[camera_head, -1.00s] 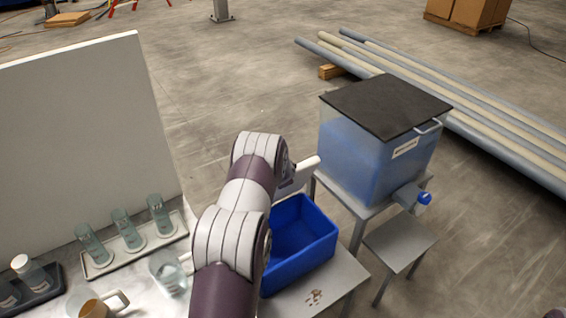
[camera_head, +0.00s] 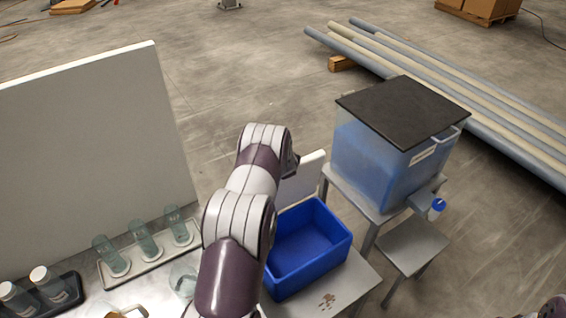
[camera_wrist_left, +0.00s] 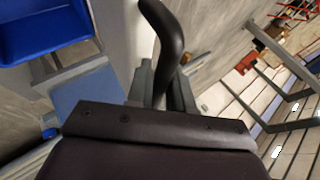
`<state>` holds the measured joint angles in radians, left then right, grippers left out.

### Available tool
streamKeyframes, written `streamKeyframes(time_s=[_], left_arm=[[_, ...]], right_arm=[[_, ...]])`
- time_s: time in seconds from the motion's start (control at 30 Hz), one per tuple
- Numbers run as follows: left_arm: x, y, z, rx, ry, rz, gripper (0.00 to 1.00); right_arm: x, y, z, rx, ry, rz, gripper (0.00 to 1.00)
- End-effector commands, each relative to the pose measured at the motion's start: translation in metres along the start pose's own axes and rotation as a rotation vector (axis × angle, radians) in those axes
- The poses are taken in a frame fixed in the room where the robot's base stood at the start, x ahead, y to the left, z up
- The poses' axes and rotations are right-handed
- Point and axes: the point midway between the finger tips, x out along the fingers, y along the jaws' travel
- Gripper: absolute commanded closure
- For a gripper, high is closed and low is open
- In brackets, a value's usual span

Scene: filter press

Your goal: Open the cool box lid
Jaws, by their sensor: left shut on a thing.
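The cool box is the blue open-topped box (camera_head: 311,238) right of my left arm in the head view. Its empty blue inside shows there and at the top left of the wrist view (camera_wrist_left: 45,32). The white lid (camera_head: 304,180) stands raised at the box's far edge, partly hidden behind my arm. In the wrist view the lid (camera_wrist_left: 114,28) is a pale panel beside a black curved handle (camera_wrist_left: 166,38). My left gripper (camera_wrist_left: 162,88) is shut on this handle. In the head view my arm hides its fingers. My right gripper is not in view.
The box stands on a low grey table (camera_head: 343,290). A water tank with a black lid (camera_head: 403,110) stands on a stand to the right, beside a grey stool (camera_head: 412,246). Glass tubes in a tray (camera_head: 150,258) and a white board (camera_head: 90,150) are left of my arm.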

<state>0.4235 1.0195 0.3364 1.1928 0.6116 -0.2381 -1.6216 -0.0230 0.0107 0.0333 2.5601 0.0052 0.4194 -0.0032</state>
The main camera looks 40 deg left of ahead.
Motion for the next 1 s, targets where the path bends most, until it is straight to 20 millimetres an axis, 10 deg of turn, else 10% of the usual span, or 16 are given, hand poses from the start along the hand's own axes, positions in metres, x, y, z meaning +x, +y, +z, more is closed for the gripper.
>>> streamKeyframes(time_s=[0.07, 0.1, 0.17, 0.7, 1.0], left_arm=[[0.000, 0.000, 0.000, -0.001, 0.000, 0.001, 1.00], [0.000, 0.000, 0.000, -0.001, 0.000, 0.000, 0.69], [0.000, 0.001, 0.000, -0.001, 0.000, 0.001, 0.58], [-0.003, 0.004, 0.002, 0.001, -0.003, 0.006, 0.58], [-0.054, 0.002, 0.001, 0.001, 0.001, -0.001, 0.58]], right_arm=[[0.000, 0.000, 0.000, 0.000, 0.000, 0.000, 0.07], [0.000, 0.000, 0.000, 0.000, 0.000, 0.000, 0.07], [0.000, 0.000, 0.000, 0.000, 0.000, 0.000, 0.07], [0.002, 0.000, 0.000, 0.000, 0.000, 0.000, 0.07], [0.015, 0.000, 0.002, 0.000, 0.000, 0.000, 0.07]])
